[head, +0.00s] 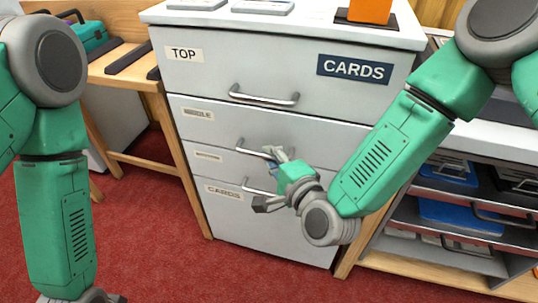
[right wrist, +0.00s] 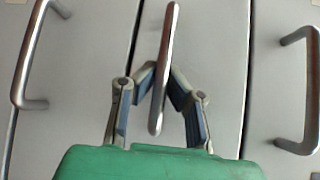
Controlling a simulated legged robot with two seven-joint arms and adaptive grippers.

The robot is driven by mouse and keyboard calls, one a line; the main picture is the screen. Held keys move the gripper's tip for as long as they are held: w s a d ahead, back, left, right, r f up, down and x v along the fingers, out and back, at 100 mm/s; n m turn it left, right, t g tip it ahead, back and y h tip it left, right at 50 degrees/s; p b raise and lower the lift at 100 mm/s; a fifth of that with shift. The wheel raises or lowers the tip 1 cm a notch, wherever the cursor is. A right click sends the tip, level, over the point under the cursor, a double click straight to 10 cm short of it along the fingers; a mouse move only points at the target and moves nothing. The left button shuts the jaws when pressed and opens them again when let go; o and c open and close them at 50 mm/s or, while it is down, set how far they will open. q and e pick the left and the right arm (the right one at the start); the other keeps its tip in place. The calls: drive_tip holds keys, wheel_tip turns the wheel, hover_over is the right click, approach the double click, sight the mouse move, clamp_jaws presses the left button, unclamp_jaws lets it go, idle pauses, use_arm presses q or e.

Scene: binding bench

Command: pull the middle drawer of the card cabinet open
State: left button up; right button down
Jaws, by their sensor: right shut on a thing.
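The card cabinet (head: 290,60) is grey, with a "TOP" label on its upper drawer and several labels below. Its middle drawer (head: 230,125) carries a partly readable label and looks flush with the front. My right gripper (head: 275,154) is at the middle one of three bar handles. In the right wrist view the fingers (right wrist: 164,75) are shut on the middle drawer's handle (right wrist: 168,35), one finger on each side. My left gripper (head: 90,296) shows only in part at the bottom left edge, apart from the cabinet; its fingertips are cut off.
The top drawer's handle (head: 263,97) is above my right gripper and a lower handle (head: 250,187) is close below. A wooden table (head: 125,75) stands left. A shelf unit (head: 455,215) with trays stands right. Red carpet (head: 160,240) in front is free.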

use_arm(q)
drive_tip(key=shift+a, duration=0.15)
use_arm(e)
drive_tip(key=shift+s+a, duration=0.2)
drive_tip(key=shift+a, duration=0.45)
drive_tip(key=c, duration=1.6)
unclamp_jaws()
use_arm(q)
drive_tip(key=shift+a+f, duration=0.15)
use_arm(e)
drive_tip(key=shift+d, duration=0.1)
drive_tip(key=shift+d, duration=0.15)
drive_tip(key=shift+s+d, duration=0.2)
drive_tip(key=shift+s, duration=0.1)
drive_tip(key=v, duration=1.1)
drive_tip(key=shift+a, duration=0.1)
